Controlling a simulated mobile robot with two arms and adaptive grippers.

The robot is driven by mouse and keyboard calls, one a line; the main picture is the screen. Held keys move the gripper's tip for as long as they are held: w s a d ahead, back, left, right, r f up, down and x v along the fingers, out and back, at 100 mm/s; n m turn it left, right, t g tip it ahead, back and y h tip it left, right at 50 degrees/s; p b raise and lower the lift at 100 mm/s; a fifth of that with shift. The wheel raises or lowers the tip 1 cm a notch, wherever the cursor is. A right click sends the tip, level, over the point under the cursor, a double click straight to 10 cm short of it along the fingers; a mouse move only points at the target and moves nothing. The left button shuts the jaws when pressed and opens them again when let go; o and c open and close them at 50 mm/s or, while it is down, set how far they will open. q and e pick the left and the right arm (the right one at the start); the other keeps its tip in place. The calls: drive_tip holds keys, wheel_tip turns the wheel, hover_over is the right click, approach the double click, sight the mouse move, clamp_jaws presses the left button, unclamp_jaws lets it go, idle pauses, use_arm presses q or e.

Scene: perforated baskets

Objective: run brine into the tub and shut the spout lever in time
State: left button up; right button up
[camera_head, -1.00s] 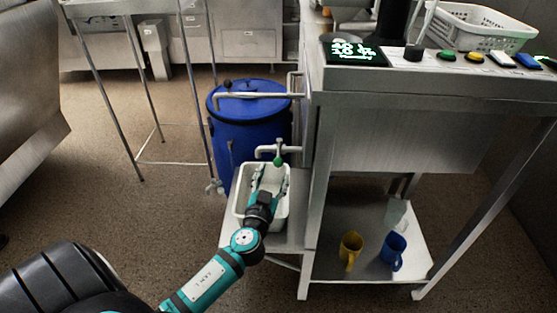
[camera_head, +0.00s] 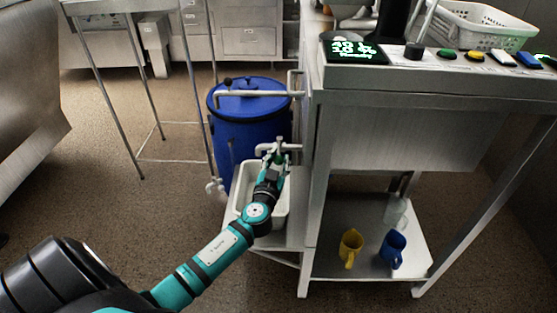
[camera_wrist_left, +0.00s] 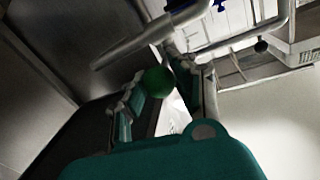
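The white tub (camera_head: 243,192) stands on a low side shelf under the spout (camera_head: 265,149), partly covered by my left arm. The tub's inside and any brine in it cannot be made out. The spout lever has a green ball knob (camera_wrist_left: 158,81), which sits between the fingers in the left wrist view. My left gripper (camera_head: 278,157) is at the spout, above the tub. It is open in the left wrist view (camera_wrist_left: 165,100), with one finger on each side of the knob; contact cannot be told. My right gripper is not in view.
A blue barrel (camera_head: 252,130) stands behind the tub. A steel table (camera_head: 420,87) on the right carries a green-lit display (camera_head: 355,50), coloured buttons and a white perforated basket (camera_head: 470,30). A yellow mug (camera_head: 350,245) and a blue mug (camera_head: 393,247) stand on its lower shelf.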

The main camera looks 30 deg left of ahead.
use_arm(q)
clamp_jaws()
